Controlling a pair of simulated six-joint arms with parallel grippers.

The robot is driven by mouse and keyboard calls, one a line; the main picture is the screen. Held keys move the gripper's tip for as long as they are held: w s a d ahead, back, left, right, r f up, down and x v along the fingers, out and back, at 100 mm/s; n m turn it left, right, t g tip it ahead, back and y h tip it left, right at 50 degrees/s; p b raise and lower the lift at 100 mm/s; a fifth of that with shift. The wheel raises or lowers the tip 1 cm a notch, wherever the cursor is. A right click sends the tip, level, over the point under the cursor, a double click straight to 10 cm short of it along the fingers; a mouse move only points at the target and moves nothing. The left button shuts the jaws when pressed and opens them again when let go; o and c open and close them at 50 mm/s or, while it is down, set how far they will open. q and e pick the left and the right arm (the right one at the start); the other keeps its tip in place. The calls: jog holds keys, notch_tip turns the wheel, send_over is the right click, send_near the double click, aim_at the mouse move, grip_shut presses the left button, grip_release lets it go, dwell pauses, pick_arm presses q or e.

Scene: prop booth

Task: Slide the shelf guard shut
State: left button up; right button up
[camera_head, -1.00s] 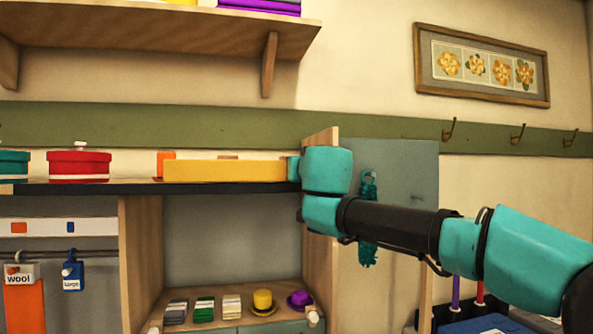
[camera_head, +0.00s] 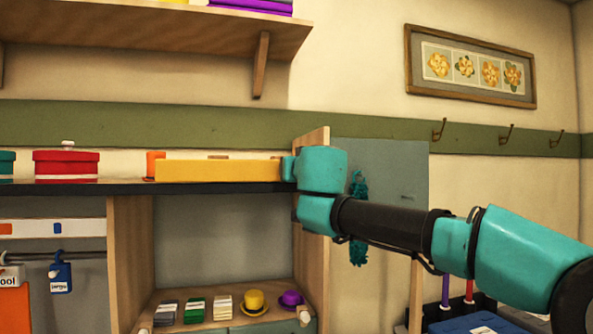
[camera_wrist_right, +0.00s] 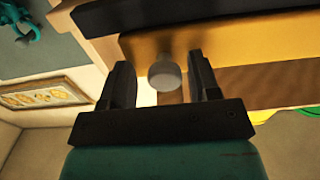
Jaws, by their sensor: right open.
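The yellow shelf guard (camera_head: 218,170) is a long flat panel standing along the dark-edged shelf (camera_head: 225,188) in the head view. My right arm reaches in from the right, with its wrist at the guard's right end. The wrist hides the fingers there. In the right wrist view, my right gripper (camera_wrist_right: 159,64) is open, its two dark fingers on either side of a pale round knob (camera_wrist_right: 165,73). The knob stands against the yellow guard (camera_wrist_right: 230,50), with gaps visible beside it. My left gripper is not in view.
An orange item (camera_head: 155,163) stands at the guard's left end and a red round box (camera_head: 66,164) farther left. A wooden upright (camera_head: 312,235) stands near my right wrist. Hats and folded cloths (camera_head: 194,310) lie on the lower shelf.

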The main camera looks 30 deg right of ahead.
jog(key=v, duration=1.7)
jog(key=shift+s, duration=0.2)
jog(key=shift+f, duration=0.1)
jog(key=w+a+f+n+g+y, duration=0.1)
jog(key=w+a+f+g, duration=0.15)
jog(key=w+f, duration=0.4)
jog(key=w+a+f+n+g+y, duration=0.1)
jog(key=w+a+f+n+y, duration=0.15)
jog(key=f, duration=0.75)
jog(key=w+a+f+n+g+y, duration=0.1)
jog(key=w+a+f+g, duration=0.15)
jog(key=w+f, duration=0.4)
jog(key=a+f+g+y, duration=0.3)
jog(key=f+g, duration=0.2)
jog(key=f, duration=2.1)
jog(key=s+f+g+y, duration=0.15)
jog(key=s+f, duration=0.25)
jog(key=f, duration=0.7)
jog(key=s+f+g, duration=0.2)
jog(key=s+f, duration=0.1)
jog(key=f, duration=0.9)
jog(key=s+d+f+m+g, duration=0.2)
jog(key=s+f+m, duration=0.1)
jog(key=s+f, duration=1.3)
jog(key=shift+s+h, duration=0.2)
jog(key=shift+h, duration=0.2)
